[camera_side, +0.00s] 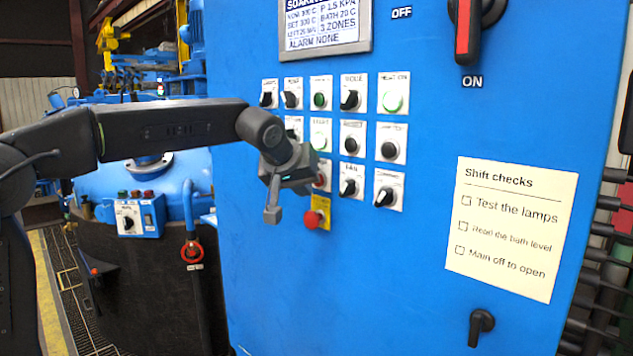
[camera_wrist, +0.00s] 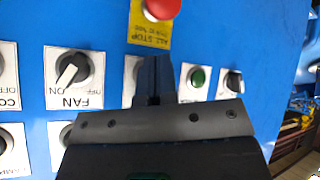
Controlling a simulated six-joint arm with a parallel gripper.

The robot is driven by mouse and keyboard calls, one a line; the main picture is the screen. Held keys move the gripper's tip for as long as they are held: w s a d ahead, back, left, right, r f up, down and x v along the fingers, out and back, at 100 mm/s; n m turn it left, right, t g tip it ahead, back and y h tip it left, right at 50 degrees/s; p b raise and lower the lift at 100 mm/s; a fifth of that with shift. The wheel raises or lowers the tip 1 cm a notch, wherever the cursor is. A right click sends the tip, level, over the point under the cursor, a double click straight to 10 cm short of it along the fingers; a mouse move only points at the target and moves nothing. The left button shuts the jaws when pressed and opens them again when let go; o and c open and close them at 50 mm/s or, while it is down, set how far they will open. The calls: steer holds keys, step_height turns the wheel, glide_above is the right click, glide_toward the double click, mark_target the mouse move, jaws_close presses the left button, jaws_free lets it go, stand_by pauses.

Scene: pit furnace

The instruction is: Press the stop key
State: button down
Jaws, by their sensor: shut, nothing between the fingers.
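A red key (camera_side: 319,180) on a white plate sits in the bottom row of the blue panel, left of the fan switch. Its label is too small to read, and my gripper partly covers it in the side view. In the wrist view, which is upside down, my fingers hide most of its plate (camera_wrist: 130,72). My gripper (camera_side: 272,215) is shut and empty, with its fingertips below and left of the key in the side picture. The closed fingers also show in the wrist view (camera_wrist: 154,62). I cannot tell the gap to the panel.
A red all-stop button (camera_side: 312,219) on a yellow plate (camera_wrist: 150,32) is just below the key. The fan switch (camera_side: 350,182) is beside the key and also shows in the wrist view (camera_wrist: 72,70). A green key (camera_wrist: 198,77) is on the other side. Several knobs and lamps are above.

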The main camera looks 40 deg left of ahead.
stand_by(0.3)
steer(key=shift+w, duration=0.4)
steer(key=shift+w, duration=0.35)
stand_by(0.6)
steer(key=shift+s, duration=0.8)
steer(key=s, duration=0.5)
stand_by(0.5)
stand_by(0.5)
